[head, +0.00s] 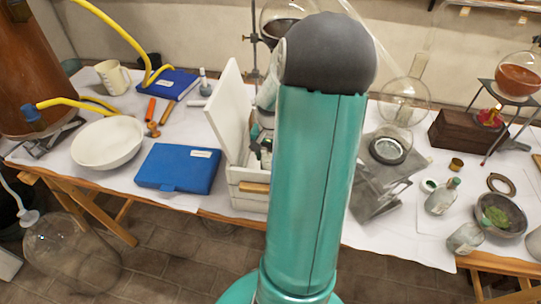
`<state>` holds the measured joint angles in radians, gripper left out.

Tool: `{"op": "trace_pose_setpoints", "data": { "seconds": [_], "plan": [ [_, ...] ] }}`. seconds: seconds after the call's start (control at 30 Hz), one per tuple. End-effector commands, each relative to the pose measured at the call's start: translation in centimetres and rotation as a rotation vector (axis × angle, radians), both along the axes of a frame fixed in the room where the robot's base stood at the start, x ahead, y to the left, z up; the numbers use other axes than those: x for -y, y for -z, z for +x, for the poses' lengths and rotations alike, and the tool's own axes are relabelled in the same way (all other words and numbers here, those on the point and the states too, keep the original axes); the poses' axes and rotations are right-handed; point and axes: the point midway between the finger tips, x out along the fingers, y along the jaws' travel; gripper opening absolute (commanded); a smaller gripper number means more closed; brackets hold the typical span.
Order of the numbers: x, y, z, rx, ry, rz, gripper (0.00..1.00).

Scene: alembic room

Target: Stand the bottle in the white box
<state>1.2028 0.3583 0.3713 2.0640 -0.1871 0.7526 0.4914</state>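The white box (247,201) stands near the front edge of the table, with its white lid (230,112) raised on the left. My arm covers the box's right side and much of its inside. Part of my gripper (262,150) seems to show, pale and dark, over the box's opening beside the lid. Its fingertips are too small and hidden to tell whether they are open or hold anything. One clear glass bottle (441,199) with a greenish stopper lies tilted at the right of the table. A second glass bottle (465,239) lies closer to the front edge.
A blue case (179,168) and a white bowl (107,144) sit left of the box. A metal stand (384,178), a grey bowl (512,222) and a dark wooden box (464,133) are at right. A large glass flask (70,250) stands on the floor at left.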

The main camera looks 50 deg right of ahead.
Motion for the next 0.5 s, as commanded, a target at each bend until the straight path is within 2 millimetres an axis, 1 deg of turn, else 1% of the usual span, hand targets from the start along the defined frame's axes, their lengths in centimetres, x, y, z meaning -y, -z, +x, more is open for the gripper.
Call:
{"op": "trace_pose_setpoints", "data": {
  "seconds": [0.37,0.4,0.47,0.5],
  "plan": [
    [0.21,0.51,0.20,0.001,0.000,-0.002,0.00],
    [0.19,0.61,0.16,0.000,0.001,-0.001,0.62],
    [0.20,0.57,0.15,0.000,0.001,-0.001,0.74],
    [0.19,0.57,0.16,0.000,0.001,-0.001,0.82]
  ]
}}
